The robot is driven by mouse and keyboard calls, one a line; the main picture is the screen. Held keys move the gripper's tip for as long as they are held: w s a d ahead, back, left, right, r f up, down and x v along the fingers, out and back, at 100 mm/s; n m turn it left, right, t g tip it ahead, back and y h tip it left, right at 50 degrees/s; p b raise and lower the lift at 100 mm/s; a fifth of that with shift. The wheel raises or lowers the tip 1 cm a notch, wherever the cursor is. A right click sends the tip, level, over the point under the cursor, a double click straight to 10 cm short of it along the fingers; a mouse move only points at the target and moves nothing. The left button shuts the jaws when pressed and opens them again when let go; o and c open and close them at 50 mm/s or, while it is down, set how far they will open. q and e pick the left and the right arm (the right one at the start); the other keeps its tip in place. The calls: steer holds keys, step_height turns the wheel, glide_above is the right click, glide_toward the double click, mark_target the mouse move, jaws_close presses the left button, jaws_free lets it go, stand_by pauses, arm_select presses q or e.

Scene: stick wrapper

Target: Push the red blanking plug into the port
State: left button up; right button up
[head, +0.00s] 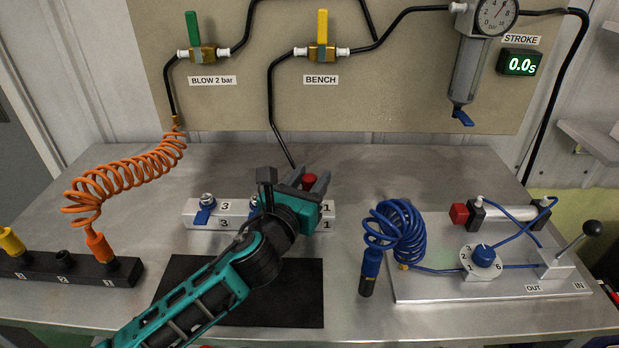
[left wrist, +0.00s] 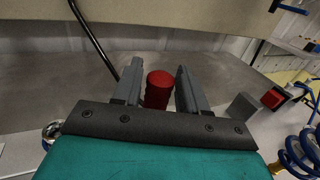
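The red blanking plug (head: 309,181) stands upright between the fingers of my left gripper (head: 308,184), at the right end of the pale manifold block (head: 232,222) marked 3 and 1. In the left wrist view the plug (left wrist: 158,90) shows between the two grey fingers (left wrist: 160,91), which are apart with narrow gaps beside it, so the gripper looks open around it. The port under the plug is hidden by my gripper, and I cannot tell how deep the plug sits. My right gripper is not in view.
A black mat (head: 290,300) lies in front of the block. A blue coiled hose (head: 398,232) and a panel with a dial (head: 482,257) stand to the right. An orange coiled hose (head: 125,178) and a black holder (head: 60,267) are at left. The bench behind is clear.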

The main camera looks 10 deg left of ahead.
arm_select(q)
steer(key=o, duration=0.3)
steer(key=s+a, duration=0.2)
steer(key=s, duration=1)
steer(key=shift+s+a, duration=0.25)
steer(key=shift+s, duration=0.1)
stand_by(0.4)
